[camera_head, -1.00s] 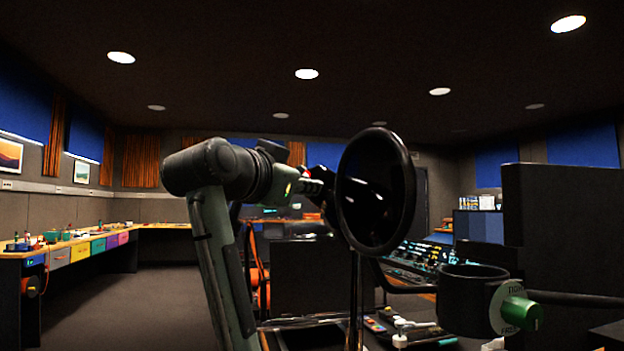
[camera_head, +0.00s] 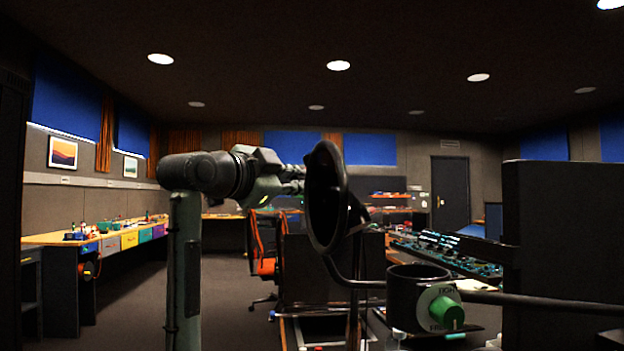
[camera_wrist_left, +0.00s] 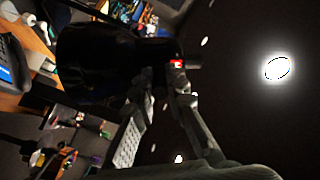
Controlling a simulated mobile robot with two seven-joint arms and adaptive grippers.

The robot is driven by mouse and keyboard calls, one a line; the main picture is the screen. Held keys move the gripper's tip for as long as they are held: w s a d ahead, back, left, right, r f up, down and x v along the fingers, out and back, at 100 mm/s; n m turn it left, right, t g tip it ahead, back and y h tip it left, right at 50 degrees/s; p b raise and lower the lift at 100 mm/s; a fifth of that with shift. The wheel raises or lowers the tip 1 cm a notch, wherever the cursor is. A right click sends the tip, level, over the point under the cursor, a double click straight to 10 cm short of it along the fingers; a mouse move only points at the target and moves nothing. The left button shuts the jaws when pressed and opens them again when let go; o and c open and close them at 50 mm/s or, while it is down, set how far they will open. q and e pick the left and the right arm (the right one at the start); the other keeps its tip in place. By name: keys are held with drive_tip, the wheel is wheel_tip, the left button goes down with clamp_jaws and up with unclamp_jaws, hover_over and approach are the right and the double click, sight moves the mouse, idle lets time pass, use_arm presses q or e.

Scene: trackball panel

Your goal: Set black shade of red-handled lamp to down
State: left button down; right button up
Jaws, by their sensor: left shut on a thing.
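The lamp's black shade (camera_head: 326,198) stands in the middle of the head view, its round rim nearly edge-on and close to upright, its opening turned sideways rather than down. My left gripper (camera_head: 294,184) reaches it from the left, at the back of the shade. In the left wrist view the dark shade (camera_wrist_left: 98,62) fills the upper left. A small red piece, seemingly the red handle (camera_wrist_left: 178,64), shows at the fingertips of my left gripper (camera_wrist_left: 166,84), which is shut on it. The handle is mostly hidden. My right gripper is not in view.
A black cylinder with a green knob (camera_head: 446,312) and a tight/free dial is at lower right, beside the lamp's arm (camera_head: 350,282). A dark panel (camera_head: 560,230) blocks the right. A console (camera_head: 450,255) lies behind. An orange chair (camera_head: 264,245) stands behind my left arm.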

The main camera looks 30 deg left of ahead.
use_arm(q)
drive_tip(key=shift+d+m, duration=0.1)
drive_tip(key=shift+m, duration=0.4)
drive_tip(key=shift+d+m+p, duration=0.1)
drive_tip(key=shift+m+p, duration=0.3)
drive_tip(key=shift+m, duration=0.2)
drive_tip(key=shift+d+m, duration=0.15)
drive_tip(key=shift+m, duration=0.55)
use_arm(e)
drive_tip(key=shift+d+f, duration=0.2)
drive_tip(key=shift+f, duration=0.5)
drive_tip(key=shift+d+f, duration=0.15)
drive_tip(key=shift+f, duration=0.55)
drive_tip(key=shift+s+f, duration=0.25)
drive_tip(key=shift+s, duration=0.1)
use_arm(q)
drive_tip(key=c, duration=1.6)
unclamp_jaws()
drive_tip(key=shift+o, duration=0.3)
drive_tip(key=shift+r, duration=0.1)
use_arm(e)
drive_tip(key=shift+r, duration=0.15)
use_arm(q)
drive_tip(key=shift+s, duration=0.15)
drive_tip(key=s+a, duration=0.1)
drive_tip(key=s, duration=1)
drive_tip(key=shift+s+a, duration=0.2)
drive_tip(key=shift+s, duration=0.2)
